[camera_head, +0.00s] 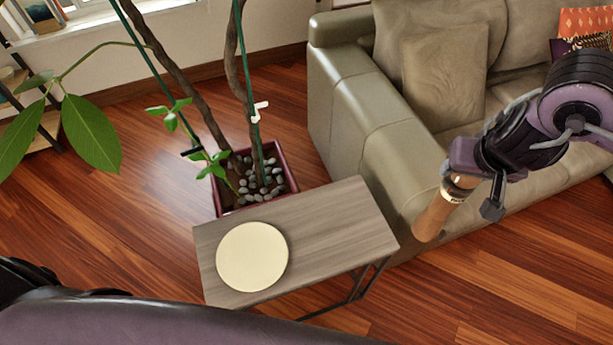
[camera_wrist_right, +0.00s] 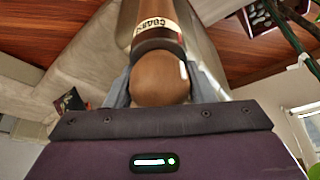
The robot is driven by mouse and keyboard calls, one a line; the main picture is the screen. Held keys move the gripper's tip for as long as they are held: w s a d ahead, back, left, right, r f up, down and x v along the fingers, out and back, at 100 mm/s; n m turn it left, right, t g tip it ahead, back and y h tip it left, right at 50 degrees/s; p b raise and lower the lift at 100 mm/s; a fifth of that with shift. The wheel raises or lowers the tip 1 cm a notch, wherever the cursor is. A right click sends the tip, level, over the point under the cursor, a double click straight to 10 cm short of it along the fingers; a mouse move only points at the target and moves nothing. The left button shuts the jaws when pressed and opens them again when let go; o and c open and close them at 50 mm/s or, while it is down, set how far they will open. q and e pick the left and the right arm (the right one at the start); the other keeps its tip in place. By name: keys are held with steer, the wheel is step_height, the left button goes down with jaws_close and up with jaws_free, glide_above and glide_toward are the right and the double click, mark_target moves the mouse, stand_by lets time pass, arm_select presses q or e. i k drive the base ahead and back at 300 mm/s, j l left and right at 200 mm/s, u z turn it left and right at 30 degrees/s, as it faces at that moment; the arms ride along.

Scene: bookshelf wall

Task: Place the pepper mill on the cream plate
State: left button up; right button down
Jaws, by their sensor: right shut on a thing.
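The pepper mill (camera_head: 438,209) is brown wood with a pale lettered band. My right gripper (camera_head: 466,178) is shut on its upper end and holds it tilted, in front of the sofa and to the right of the side table. In the right wrist view the mill's rounded end (camera_wrist_right: 160,78) sits between the fingers. The cream plate (camera_head: 252,257) is round and empty, on the left part of the grey wooden side table (camera_head: 335,220). The mill is apart from the plate. My left gripper is not in view; a dark part of my body crosses the lower left.
A beige sofa (camera_head: 362,125) stands behind and right of the table. A dark red planter (camera_head: 288,178) with pebbles and tall stems stands just behind the table. The tabletop right of the plate is clear. Wooden floor (camera_head: 480,290) lies open in front.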

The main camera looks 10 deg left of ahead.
mark_target(252, 254)
steer(key=u, duration=1.65)
